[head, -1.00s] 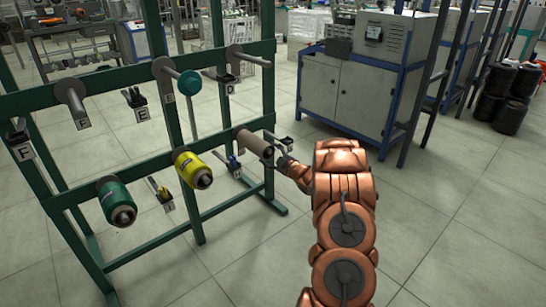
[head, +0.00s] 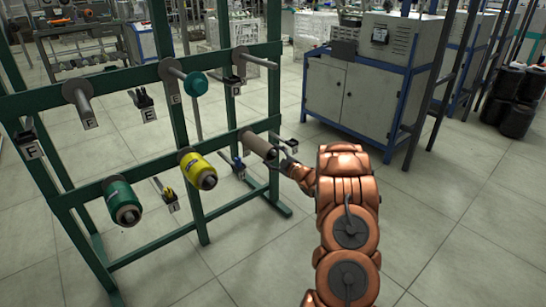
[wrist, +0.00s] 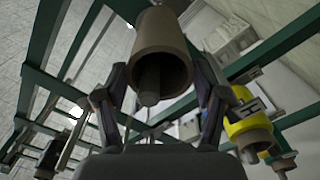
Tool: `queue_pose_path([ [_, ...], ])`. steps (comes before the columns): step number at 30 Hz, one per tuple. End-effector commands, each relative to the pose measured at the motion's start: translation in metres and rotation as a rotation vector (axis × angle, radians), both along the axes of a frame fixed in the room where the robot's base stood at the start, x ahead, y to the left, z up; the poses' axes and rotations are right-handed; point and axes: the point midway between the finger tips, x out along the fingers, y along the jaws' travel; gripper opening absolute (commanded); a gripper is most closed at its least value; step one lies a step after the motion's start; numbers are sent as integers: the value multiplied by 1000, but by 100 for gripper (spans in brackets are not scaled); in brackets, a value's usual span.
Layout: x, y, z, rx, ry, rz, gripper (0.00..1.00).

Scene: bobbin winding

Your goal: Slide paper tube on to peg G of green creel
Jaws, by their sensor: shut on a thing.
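The brown paper tube (head: 262,148) sits at the lower right end of the green creel (head: 225,147), around a peg. In the wrist view the tube (wrist: 160,42) has its open end toward me, and the grey peg's tip (wrist: 150,88) shows inside its mouth. My gripper (head: 282,160) is at the tube's near end; in the wrist view its fingers (wrist: 160,78) lie on both sides of the tube, shut on it. How far the tube reaches along the peg is hidden.
A yellow bobbin (head: 196,169) and a green bobbin (head: 122,202) sit on lower pegs to the left.

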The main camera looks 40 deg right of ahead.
Motion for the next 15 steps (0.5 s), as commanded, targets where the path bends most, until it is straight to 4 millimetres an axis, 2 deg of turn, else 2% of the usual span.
queue_pose_path([
  [9, 0, 0, 0, 0, 0, 0, 28],
  [10, 0, 0, 0, 0, 0, 0, 71],
  [15, 0, 0, 0, 0, 0, 0, 88],
])
